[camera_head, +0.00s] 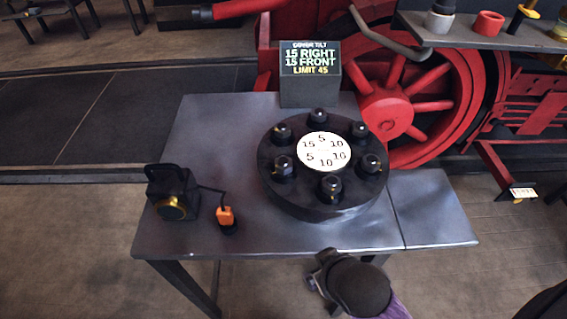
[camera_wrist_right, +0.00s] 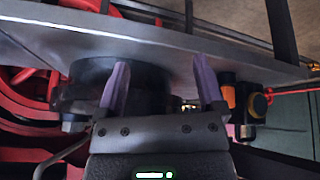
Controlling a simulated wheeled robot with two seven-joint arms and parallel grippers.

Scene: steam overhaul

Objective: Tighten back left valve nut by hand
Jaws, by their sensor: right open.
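A round black cover (camera_head: 268,190) lies on the grey table, with several dark nuts around its rim. The back left nut (camera_head: 281,132) stands upright on it, beside the "15" on the white dial (camera_head: 324,151). A sign (camera_head: 310,66) behind reads "COVER TILT 15 RIGHT 15 FRONT LIMIT 45". My right gripper (camera_wrist_right: 163,88) is open with nothing between its purple fingers. In the head view my right wrist is at the table's front edge, apart from the cover. The cover (camera_wrist_right: 90,78) looks upside down in the right wrist view. My left gripper is not in view.
A black device (camera_head: 172,192) with a cable to an orange-topped piece (camera_head: 226,216) stands on the table's left side. The table (camera_head: 205,125) is bare at the back left. A red wheel (camera_head: 395,108) and a grey shelf (camera_head: 470,36) are behind right.

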